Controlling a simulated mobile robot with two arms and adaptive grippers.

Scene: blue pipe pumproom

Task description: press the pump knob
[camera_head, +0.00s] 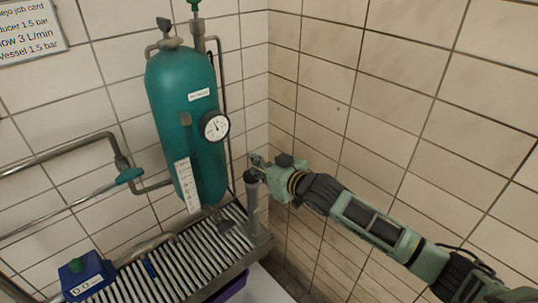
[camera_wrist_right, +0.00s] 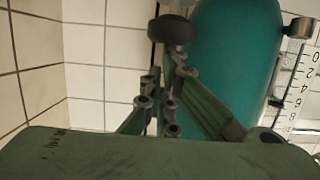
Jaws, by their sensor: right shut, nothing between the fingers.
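A dark round knob (camera_head: 250,176) sits on top of a grey upright cylinder (camera_head: 253,208) at the corner of the grating. My right gripper (camera_head: 258,162) is at the top of this cylinder, right beside and partly over the knob. Its fingers are shut and empty. In the right wrist view a dark round knob (camera_wrist_right: 172,30) shows just beyond my green fingers (camera_wrist_right: 172,75). I cannot tell whether the fingers touch it. My left gripper is not in view.
A teal tank (camera_head: 190,125) with a round gauge (camera_head: 215,126) stands left of the gripper. Grey pipes and a green valve handle (camera_head: 130,175) lie farther left. A blue box (camera_head: 82,278) sits at lower left by the slatted grating (camera_head: 195,258). The tiled wall (camera_head: 400,90) is close on the right.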

